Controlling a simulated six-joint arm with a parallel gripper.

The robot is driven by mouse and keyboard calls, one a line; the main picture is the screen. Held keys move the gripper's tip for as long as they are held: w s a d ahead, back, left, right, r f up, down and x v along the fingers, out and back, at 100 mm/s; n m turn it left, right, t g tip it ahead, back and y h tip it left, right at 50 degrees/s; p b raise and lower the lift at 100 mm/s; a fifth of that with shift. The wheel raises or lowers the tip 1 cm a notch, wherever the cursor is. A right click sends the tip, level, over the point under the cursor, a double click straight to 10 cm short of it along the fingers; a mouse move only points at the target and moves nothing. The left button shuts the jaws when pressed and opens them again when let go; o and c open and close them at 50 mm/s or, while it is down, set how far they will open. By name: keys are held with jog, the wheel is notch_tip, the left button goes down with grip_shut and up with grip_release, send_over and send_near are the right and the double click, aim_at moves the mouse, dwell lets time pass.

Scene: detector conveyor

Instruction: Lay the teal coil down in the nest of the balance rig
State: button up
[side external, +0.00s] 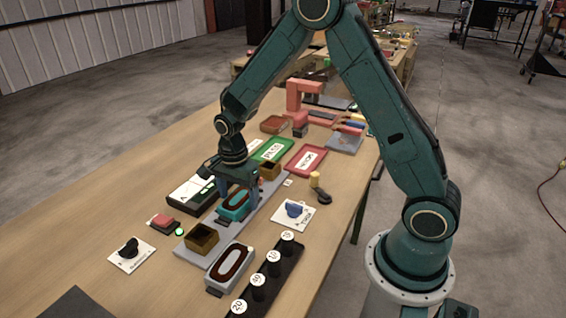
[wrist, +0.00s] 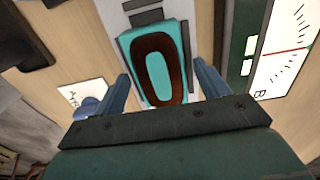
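The teal coil (side external: 233,206), a teal block with a dark brown oval winding, lies flat on the long grey base of the balance rig (side external: 180,250), between two brass-coloured open boxes. It also shows in the wrist view (wrist: 157,62), lying lengthwise between the fingers. My gripper (side external: 240,190) is low over the coil. In the wrist view my gripper (wrist: 160,75) is open, one finger on each side, with a narrow gap showing beside the coil. The nest's floor under the coil is hidden, so I cannot tell how fully it is seated.
A grey coil block (side external: 231,265) lies in front, beside a black rack (side external: 268,275) of numbered weights. A dial meter (side external: 190,192) stands close behind the rig. A black-knob plate (side external: 131,254), red button (side external: 163,221) and blue-knob plate (side external: 303,214) sit around it. Green (side external: 272,150) and red (side external: 305,160) trays lie beyond.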

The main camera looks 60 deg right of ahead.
aim_at(240, 199)
notch_tip(240, 199, up, 12)
dwell(0.6)
dwell(0.5)
jog(key=s+a+r+n+t, duration=0.1)
jog(key=s+r+n+t, duration=0.2)
jog(key=s+r+n, duration=0.65)
jog(key=s+a+r+n+t, duration=0.1)
jog(key=s+n+t, duration=0.1)
jog(key=s+n, duration=0.6)
jog(key=s, duration=0.6)
jog(key=shift+s+r+t, duration=0.3)
jog(key=shift+s+r, duration=0.05)
jog(key=shift+r, duration=0.05)
jog(key=shift+n, duration=0.25)
jog(key=shift+c, duration=0.2)
